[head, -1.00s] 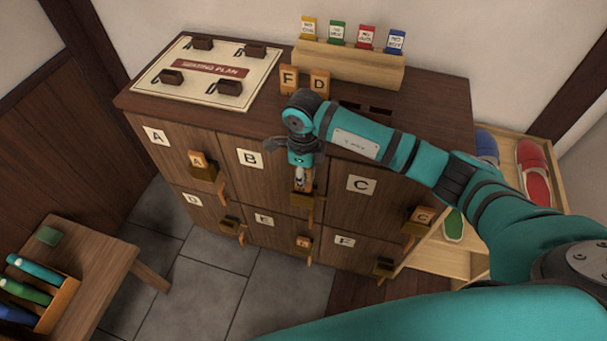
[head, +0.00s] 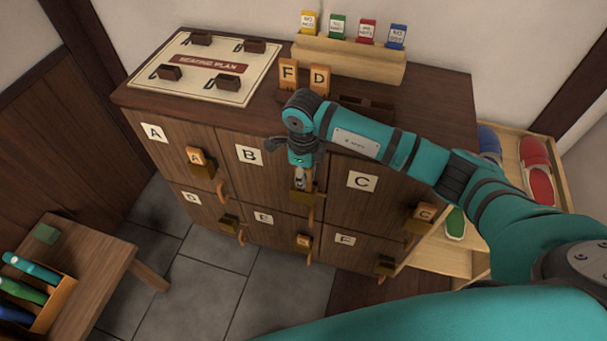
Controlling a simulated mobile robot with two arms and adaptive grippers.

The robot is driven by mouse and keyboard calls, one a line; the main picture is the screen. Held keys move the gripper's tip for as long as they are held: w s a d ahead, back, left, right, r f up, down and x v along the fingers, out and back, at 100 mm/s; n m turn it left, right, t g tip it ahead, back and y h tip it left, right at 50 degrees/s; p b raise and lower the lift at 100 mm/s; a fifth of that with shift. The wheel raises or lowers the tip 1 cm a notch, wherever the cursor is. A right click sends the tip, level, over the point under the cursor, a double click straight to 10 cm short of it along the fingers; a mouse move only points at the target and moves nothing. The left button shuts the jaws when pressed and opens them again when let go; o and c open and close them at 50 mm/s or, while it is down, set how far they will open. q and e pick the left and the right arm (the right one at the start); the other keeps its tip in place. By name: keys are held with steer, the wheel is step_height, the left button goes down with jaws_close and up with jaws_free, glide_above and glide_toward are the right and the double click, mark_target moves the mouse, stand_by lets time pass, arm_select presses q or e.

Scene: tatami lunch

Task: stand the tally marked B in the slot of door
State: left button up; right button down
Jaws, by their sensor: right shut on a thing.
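My right gripper (head: 301,180) points down at the slot block (head: 304,198) on door B (head: 236,172), the upper middle door of the cabinet. It is shut on a small wooden tally, mostly hidden by the fingers. The tally's letter cannot be read. It is right at the slot; I cannot tell whether its foot is in it. My left gripper is not in view.
Tally A (head: 196,156) stands at door A. Other tallies show at doors C (head: 425,211) and E (head: 304,240). Tallies F (head: 288,74) and D (head: 319,80) stand on the cabinet top (head: 262,118). A bench (head: 95,270) is at lower left.

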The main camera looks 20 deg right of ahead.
mark_target(304, 192)
steer(key=shift+f, duration=0.4)
steer(key=shift+f+b, duration=0.1)
steer(key=shift+b, duration=0.2)
steer(key=shift+f+b, duration=0.7)
steer(key=shift+f, duration=0.05)
steer(key=shift+f+b, duration=0.55)
steer(key=shift+s, duration=0.25)
steer(key=shift+f, duration=0.1)
steer(key=c, duration=1.2)
jaws_free()
steer(key=shift+f, duration=0.1)
